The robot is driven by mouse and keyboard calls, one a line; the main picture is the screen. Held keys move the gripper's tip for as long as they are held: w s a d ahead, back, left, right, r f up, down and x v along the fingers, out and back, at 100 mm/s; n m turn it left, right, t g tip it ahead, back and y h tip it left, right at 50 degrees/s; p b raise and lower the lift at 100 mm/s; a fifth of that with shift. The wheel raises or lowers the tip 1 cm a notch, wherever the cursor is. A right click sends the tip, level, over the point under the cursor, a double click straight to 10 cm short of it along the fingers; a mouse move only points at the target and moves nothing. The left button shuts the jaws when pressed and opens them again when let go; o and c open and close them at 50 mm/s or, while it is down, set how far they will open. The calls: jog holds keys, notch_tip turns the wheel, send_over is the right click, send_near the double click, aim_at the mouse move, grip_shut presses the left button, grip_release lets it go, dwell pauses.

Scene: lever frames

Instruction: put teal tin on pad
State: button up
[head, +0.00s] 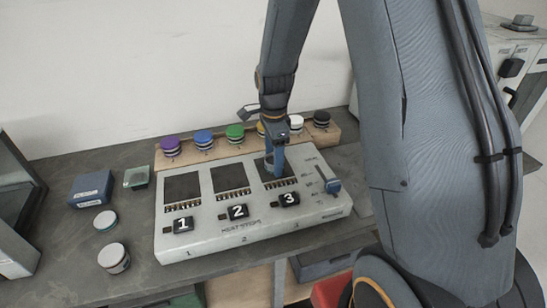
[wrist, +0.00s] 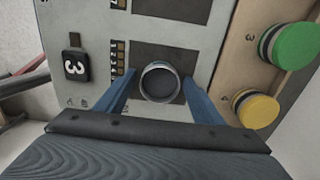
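A round grey tin (wrist: 160,82) stands on or just above the dark pad of station 3 (wrist: 157,54) in the wrist view. My gripper (wrist: 160,78) reaches down around it, with a blue finger on each side and slim gaps to the tin. In the head view my gripper (head: 275,165) is over station 3 and partly hides this tin. No teal side shows on it. A small tin with a teal edge and pale lid (head: 105,220) stands on the bench at the left.
The white device (head: 270,226) has pads 1 and 2 bare and a blue-handled slider at its right. A wooden rack (head: 215,152) of coloured knobs runs behind it. A blue box (head: 91,189), a green dish (head: 137,177) and another pale tin (head: 113,257) stand left.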

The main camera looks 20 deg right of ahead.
notch_tip(320, 180, up, 12)
jog(key=b, duration=0.3)
jog(key=shift+s+f+n+t, duration=0.2)
jog(key=shift+s+f+n, duration=0.85)
jog(key=shift+s+n, duration=1.9)
jog(key=shift+s+f+n+t, duration=0.2)
jog(key=shift+s+f+n, duration=0.8)
jog(key=shift+s+n, duration=1.95)
jog(key=shift+s+f+n+t, duration=0.2)
jog(key=shift+s+f+n, duration=0.85)
jog(key=shift+s+n, duration=1.9)
